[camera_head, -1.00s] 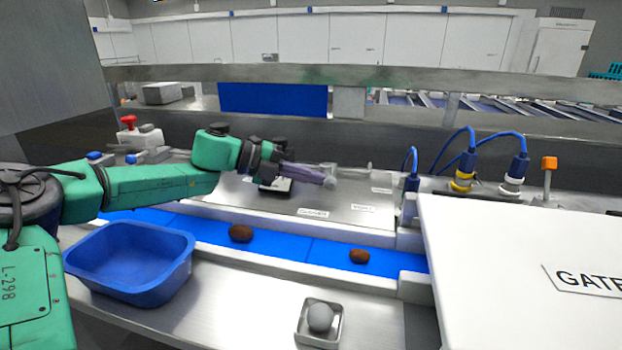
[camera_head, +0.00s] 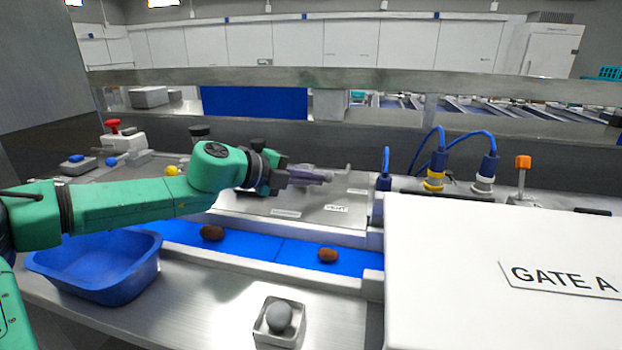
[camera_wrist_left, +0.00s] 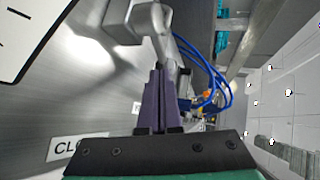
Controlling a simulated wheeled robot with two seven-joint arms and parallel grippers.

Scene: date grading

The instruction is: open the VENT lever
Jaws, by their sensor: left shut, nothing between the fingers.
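The grey metal lever (camera_head: 347,171) stands on the steel panel behind the VENT label (camera_head: 337,209). Most of it is hidden behind my fingers in the head view. In the wrist view its rounded metal handle (camera_wrist_left: 149,17) shows just beyond my fingertips. My left gripper (camera_head: 328,176) has purple fingers pressed together with nothing between them. It overlaps the lever in the head view, and its tips (camera_wrist_left: 158,70) point at the handle in the wrist view. I cannot tell whether they touch. A second label, seemingly CLOSED (camera_head: 287,212), lies left of VENT. My right gripper is not in view.
A white GATE A box (camera_head: 450,260) fills the right front. A blue belt (camera_head: 260,243) carries two brown dates (camera_head: 212,233). Blue cables (camera_head: 440,135) rise right of the lever.

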